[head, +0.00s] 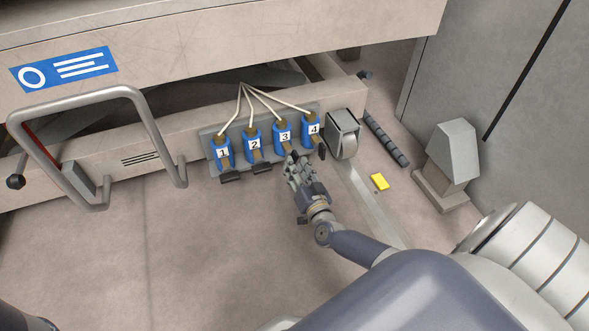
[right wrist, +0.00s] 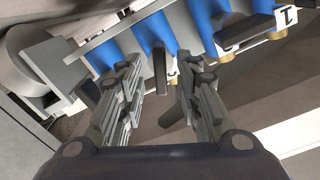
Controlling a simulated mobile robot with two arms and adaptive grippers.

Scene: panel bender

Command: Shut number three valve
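Several blue valves numbered 1 to 4 sit in a row on a grey bracket (head: 212,142). Number three valve (head: 281,133) is third from the left, with a white line at its top. Its black lever is mostly hidden by my right gripper (head: 296,167) in the head view. In the right wrist view, my right gripper (right wrist: 158,92) is open, one finger on each side of a black lever (right wrist: 161,72) below a blue valve body (right wrist: 152,24), which looks like number three. The fingers look apart from the lever. My left gripper is not in view.
Valve one (head: 222,153) and valve two (head: 254,143) have levers turned crosswise; valve four (head: 312,128) has its lever pointing down. A caster wheel (head: 342,132) stands close right of the valves. A yellow block (head: 379,181) lies on the floor. A bent handle (head: 185,165) is left.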

